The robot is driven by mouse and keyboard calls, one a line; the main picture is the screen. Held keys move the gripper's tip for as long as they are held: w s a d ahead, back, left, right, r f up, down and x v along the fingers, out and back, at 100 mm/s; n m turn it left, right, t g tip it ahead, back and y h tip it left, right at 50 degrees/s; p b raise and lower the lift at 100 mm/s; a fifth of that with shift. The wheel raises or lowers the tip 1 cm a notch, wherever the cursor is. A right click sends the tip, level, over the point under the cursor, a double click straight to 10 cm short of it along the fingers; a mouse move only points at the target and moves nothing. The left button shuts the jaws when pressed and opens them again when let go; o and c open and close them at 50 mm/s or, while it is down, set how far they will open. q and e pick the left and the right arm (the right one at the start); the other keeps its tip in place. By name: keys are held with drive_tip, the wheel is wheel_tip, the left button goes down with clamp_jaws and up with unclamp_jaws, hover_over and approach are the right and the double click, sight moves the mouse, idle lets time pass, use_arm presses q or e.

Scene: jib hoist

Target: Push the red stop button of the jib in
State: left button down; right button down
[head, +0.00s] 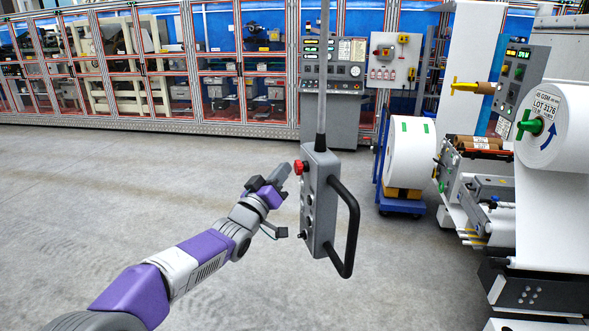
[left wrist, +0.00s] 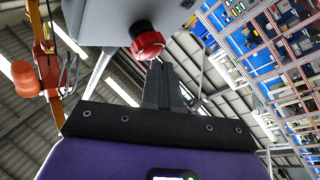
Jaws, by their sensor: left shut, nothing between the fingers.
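The grey jib control pendant (head: 319,195) hangs upright on a grey pole, with a black loop handle on its right side. The red stop button (head: 299,166) sticks out near its top left; round buttons line the face below. My left gripper (head: 285,170) is shut and empty, just left of the red button, its fingers pointing towards it. In the left wrist view the red button (left wrist: 148,43) sits on a black collar on the grey casing, right beyond my shut fingertips (left wrist: 160,67). I cannot tell whether they touch. My right gripper is out of view.
A machine line behind red-framed glass (head: 160,60) spans the back, with a control console (head: 333,95). A white roll (head: 410,150) on a blue cart and a roll machine (head: 480,170) stand at the right. Grey floor around the pendant is clear.

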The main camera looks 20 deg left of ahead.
use_arm(q)
drive_tip(key=shift+w+d, duration=0.35)
drive_tip(key=shift+d, duration=0.1)
idle(0.6)
drive_tip(key=shift+s+a, duration=0.6)
drive_tip(key=shift+a, duration=0.2)
drive_tip(key=s+a, duration=0.1)
drive_tip(key=a, duration=0.1)
drive_tip(key=s+a, duration=0.1)
drive_tip(key=s, duration=0.1)
drive_tip(key=shift+s+a, duration=0.2)
drive_tip(key=shift+a, duration=0.2)
drive_tip(key=shift+f, duration=0.15)
